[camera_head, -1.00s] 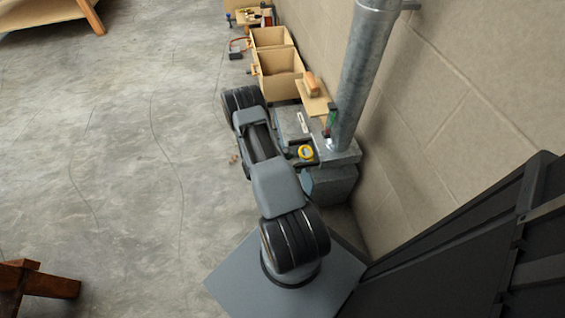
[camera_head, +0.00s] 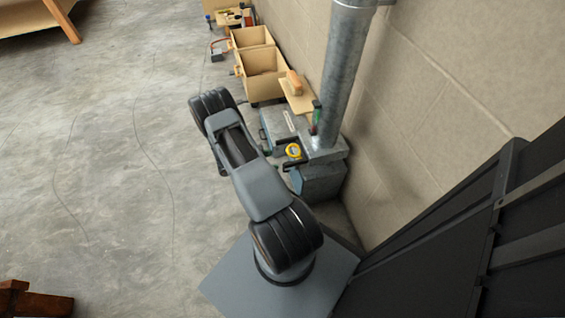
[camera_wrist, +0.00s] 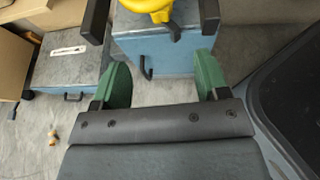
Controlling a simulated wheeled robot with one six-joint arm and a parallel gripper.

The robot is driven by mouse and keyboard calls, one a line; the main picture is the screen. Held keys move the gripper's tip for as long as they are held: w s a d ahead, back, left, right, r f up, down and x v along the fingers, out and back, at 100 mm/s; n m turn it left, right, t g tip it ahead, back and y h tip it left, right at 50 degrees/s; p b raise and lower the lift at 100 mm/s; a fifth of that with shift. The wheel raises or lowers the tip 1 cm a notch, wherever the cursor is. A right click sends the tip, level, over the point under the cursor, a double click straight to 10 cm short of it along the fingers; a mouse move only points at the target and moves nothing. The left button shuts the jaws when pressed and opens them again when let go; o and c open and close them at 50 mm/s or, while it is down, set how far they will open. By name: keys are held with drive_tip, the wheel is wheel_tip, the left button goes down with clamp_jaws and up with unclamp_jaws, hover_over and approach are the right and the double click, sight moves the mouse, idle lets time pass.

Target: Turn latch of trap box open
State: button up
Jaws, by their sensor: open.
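The trap box, a blue-grey box with a grey top (camera_head: 318,183), stands at the foot of the metal pipe. In the wrist view its blue front (camera_wrist: 170,55) lies ahead of my gripper (camera_wrist: 163,82). A thin black hooked piece (camera_wrist: 146,68), seemingly the latch, hangs at that front, between the lines of my fingers and beyond their tips. My gripper's two green-padded fingers are spread wide with nothing between them. No contact with the box or hook shows.
The pipe (camera_head: 345,70) rises behind. Open concrete floor (camera_head: 120,150) lies left.

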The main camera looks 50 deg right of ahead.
sight(300, 162)
drive_tip(key=shift+m, duration=0.3)
drive_tip(key=b+x, duration=0.4)
drive_tip(key=x, duration=1)
drive_tip(key=shift+w, duration=0.15)
drive_tip(key=shift+c, duration=0.4)
drive_tip(key=c, duration=0.8)
drive_tip(key=shift+n+t, duration=0.5)
drive_tip(key=shift+n, duration=0.2)
drive_tip(key=shift+c, duration=0.2)
drive_tip(key=o, duration=0.9)
drive_tip(key=shift+a, duration=0.1)
